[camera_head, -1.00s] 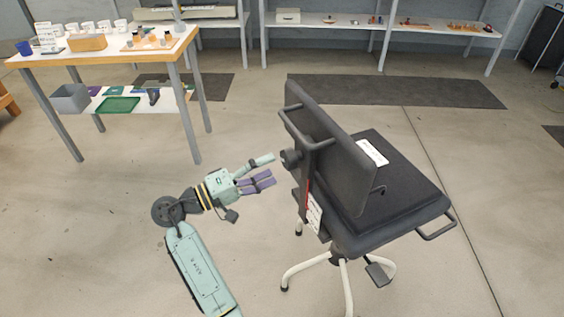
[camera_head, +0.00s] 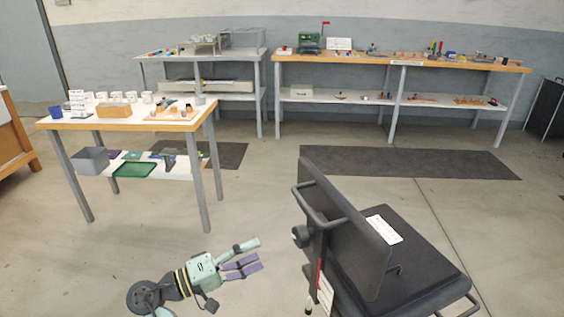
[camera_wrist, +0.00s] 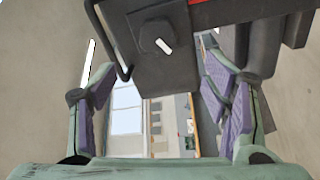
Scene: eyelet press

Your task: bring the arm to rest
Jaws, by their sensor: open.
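My gripper (camera_head: 245,257) is at the lower middle of the head view, with pale green links and purple finger pads. Its fingers stand apart and nothing is between them. It points right, toward a black office chair (camera_head: 345,225), and is apart from the chair's back. In the wrist view, my gripper's fingers (camera_wrist: 160,115) are spread left and right. The chair's dark back part with a round knob (camera_wrist: 157,37) shows beyond them at the top.
A long bench (camera_head: 400,62) with a green press (camera_head: 309,41) runs along the back wall. Dark mats (camera_head: 410,163) lie on the floor. Open floor lies between the table and the chair.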

